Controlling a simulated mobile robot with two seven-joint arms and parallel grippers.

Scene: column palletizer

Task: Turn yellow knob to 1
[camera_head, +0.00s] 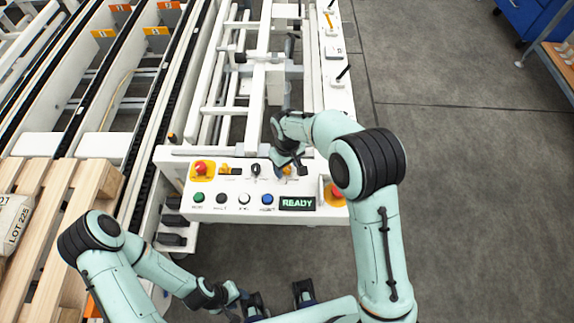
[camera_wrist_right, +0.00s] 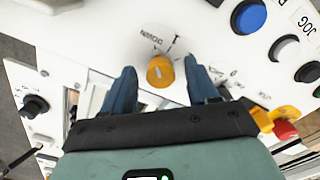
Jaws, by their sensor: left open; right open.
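The yellow knob (camera_wrist_right: 160,72) is a round dial on the white control panel, with a short pale mark on its face. Printed lines and labels surround it in the right wrist view, with a "1"-like mark just above it. My right gripper (camera_wrist_right: 162,85) is open, with one blue finger on each side of the knob; I cannot tell whether they touch it. In the head view, the right gripper (camera_head: 288,166) is over the panel and largely hides the knob. My left gripper (camera_head: 278,297) is open and empty at the bottom, away from the panel.
The panel (camera_head: 225,211) carries several push buttons, a green READY display (camera_head: 297,203), a black knob (camera_head: 255,169), and red emergency stops at left (camera_head: 201,168) and right (camera_head: 337,191). Conveyor rails and a wooden pallet (camera_head: 52,210) are at left.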

